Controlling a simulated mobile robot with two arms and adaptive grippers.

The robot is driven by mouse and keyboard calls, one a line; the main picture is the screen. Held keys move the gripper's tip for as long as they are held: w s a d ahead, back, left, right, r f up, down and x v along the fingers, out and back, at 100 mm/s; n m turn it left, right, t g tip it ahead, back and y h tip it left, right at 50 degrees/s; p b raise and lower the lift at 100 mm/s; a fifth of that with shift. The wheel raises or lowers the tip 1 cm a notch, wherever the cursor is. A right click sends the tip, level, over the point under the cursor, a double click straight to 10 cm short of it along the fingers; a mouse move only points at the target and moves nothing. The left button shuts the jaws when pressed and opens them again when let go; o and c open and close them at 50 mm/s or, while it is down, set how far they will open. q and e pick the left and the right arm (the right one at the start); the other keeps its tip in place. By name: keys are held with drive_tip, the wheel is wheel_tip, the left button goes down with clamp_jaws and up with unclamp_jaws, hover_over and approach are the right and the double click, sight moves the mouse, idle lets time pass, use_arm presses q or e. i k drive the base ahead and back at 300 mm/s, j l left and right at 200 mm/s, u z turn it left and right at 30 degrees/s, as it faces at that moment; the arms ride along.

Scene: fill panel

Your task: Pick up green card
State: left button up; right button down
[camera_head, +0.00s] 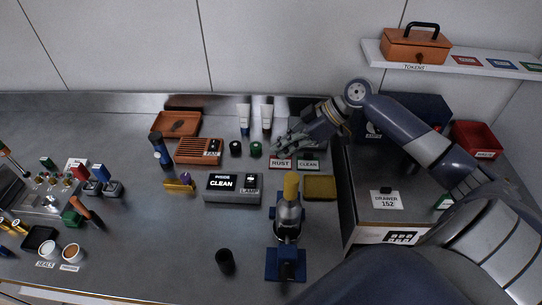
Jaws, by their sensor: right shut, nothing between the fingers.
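A small green card (531,67) lies at the right end of the white wall shelf (480,68), to the right of a blue card (501,64) and a red card (467,60). Another small green-and-white item (445,202) shows on the steel cabinet top beside my right arm, partly hidden by it; I cannot tell whether it is a card. My right gripper (280,143) is shut and empty over the back of the bench, by the RUST and CLEAN labels, well left of the shelf. My left gripper is not in view.
A brown TOKENS box (416,46) stands on the shelf. A red bin (477,140) and a dark blue box (412,113) stand on the cabinet (365,170). The bench's front-middle is mostly clear.

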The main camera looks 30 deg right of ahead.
sight(307, 161)
drive_tip(key=k, duration=1)
